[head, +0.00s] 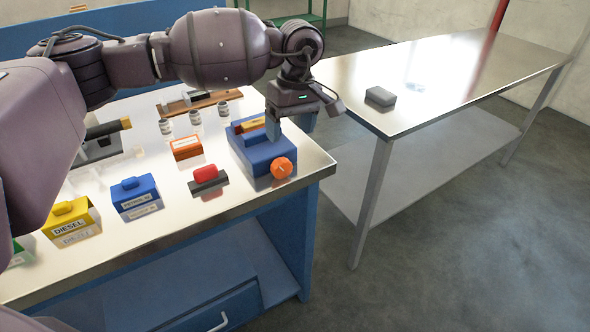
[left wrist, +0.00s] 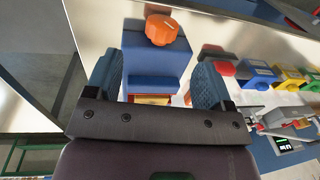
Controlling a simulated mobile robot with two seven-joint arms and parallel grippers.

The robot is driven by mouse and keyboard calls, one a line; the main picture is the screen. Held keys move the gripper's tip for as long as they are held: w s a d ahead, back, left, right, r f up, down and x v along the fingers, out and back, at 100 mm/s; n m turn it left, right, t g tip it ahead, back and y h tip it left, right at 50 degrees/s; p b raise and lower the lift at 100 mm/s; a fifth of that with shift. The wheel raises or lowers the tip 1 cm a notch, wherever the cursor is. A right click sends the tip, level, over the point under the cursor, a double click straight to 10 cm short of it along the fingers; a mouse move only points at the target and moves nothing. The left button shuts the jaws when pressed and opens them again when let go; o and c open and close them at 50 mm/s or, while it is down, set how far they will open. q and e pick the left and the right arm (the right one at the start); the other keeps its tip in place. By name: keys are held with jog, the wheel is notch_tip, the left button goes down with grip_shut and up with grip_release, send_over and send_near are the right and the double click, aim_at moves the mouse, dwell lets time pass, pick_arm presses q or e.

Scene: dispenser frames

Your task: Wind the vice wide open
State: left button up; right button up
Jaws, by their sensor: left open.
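The vice is a blue block (head: 262,152) near the right end of the steel-topped bench. An orange knob (head: 283,168) sits on its front right end. A yellow piece (head: 254,124) shows in a slot toward its back. My left gripper (head: 290,122) is open over the back part of the vice. In the left wrist view my fingers (left wrist: 156,80) stand apart at either side of the vice body (left wrist: 154,62), with the orange knob (left wrist: 161,29) beyond the fingertips. I cannot tell whether the fingers touch it. My right gripper is not in view.
On the bench stand an orange box (head: 186,147), a red-topped dark block (head: 206,178), a blue box (head: 134,196), a yellow DIESEL box (head: 70,218) and several small jars (head: 195,117). A second steel table (head: 460,75) with a grey block (head: 380,96) stands right, mostly clear.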

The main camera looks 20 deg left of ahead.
aim_at(282, 163)
pick_arm(q)
jog(key=shift+s+a+f, duration=0.1)
jog(key=shift+f, duration=0.05)
jog(key=f, duration=0.6)
jog(key=s+a+f+b, duration=0.1)
jog(key=f, duration=0.2)
jog(key=shift+f, duration=0.75)
jog(key=shift+c, duration=0.2)
jog(key=c, duration=0.9)
jog(key=shift+s+a+r+t+h+p, duration=0.15)
jog(key=shift+t+h+p, duration=0.15)
jog(key=shift+t+h, duration=0.3)
jog(key=shift+t, duration=0.5)
